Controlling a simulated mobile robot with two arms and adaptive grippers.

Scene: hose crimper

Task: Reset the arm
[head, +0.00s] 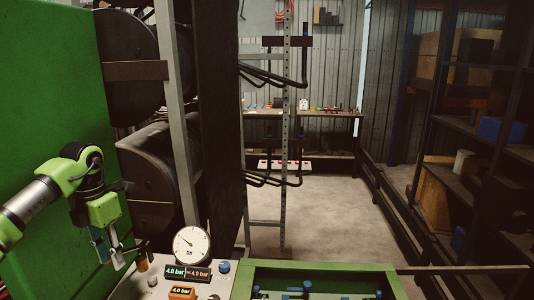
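My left arm comes in from the left with green joints, in front of a large green panel (45,110). Its gripper (112,258) points down beside the left end of the control panel (135,284). The two fingers look apart, and I see nothing held between them. My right arm and gripper are out of view.
A round pressure gauge (191,246) and a display reading 4.0 bar (188,273) stand right of the gripper. A green tray (315,268) with blue-topped parts lies at bottom center. Shelves (470,150) line the right. The floor (325,215) beyond is clear.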

